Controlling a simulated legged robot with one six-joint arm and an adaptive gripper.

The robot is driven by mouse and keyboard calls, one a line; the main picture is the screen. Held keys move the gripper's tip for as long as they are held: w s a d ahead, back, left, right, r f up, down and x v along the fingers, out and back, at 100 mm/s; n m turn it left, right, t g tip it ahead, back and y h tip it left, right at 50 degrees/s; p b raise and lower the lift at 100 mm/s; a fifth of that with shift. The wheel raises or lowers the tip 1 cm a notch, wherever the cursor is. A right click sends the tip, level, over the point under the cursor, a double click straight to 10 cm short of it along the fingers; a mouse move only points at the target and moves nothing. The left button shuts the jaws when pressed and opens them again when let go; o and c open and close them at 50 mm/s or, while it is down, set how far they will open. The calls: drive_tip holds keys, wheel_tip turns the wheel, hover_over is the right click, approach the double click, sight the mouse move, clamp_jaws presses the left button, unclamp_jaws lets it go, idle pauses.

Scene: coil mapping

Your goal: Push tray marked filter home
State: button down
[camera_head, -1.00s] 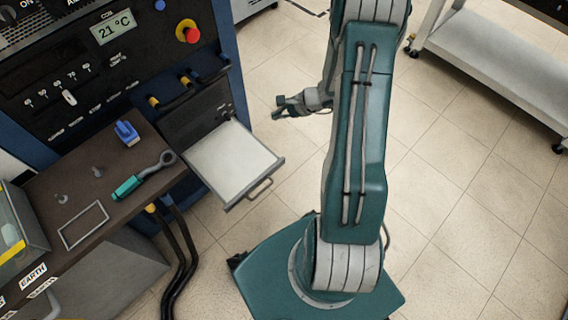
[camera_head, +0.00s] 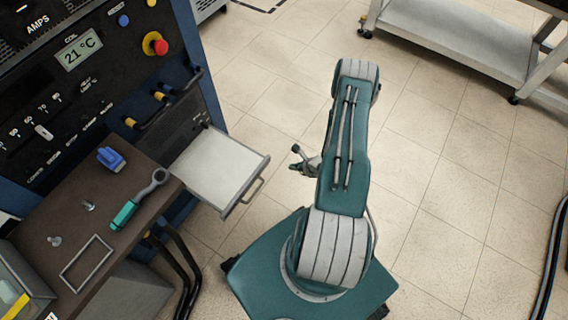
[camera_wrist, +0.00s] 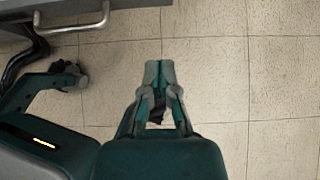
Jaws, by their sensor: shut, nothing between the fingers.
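A pale, flat tray (camera_head: 215,166) sticks out of the dark cabinet front, with a metal bar handle (camera_head: 252,190) on its front edge. I cannot read a filter mark on it. My gripper (camera_head: 296,157) is to the right of the tray front, apart from it, and partly hidden by my arm. In the wrist view my gripper (camera_wrist: 159,72) has its fingers together with nothing between them. The handle (camera_wrist: 88,24) and the tray's edge show at the top left there, away from the fingertips.
Left of the tray, a brown shelf (camera_head: 75,195) holds a blue block (camera_head: 111,159), a teal-handled wrench (camera_head: 140,200) and a metal frame (camera_head: 86,262). Black cables hang below it.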

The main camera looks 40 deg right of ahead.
sight(268, 161)
drive_tip(key=x, duration=0.3)
drive_tip(key=w+r+x, duration=0.1)
drive_tip(key=x, duration=0.6)
drive_tip(key=shift+w+a, duration=0.5)
drive_tip(key=shift+w, duration=0.45)
drive_tip(key=shift+a, duration=0.1)
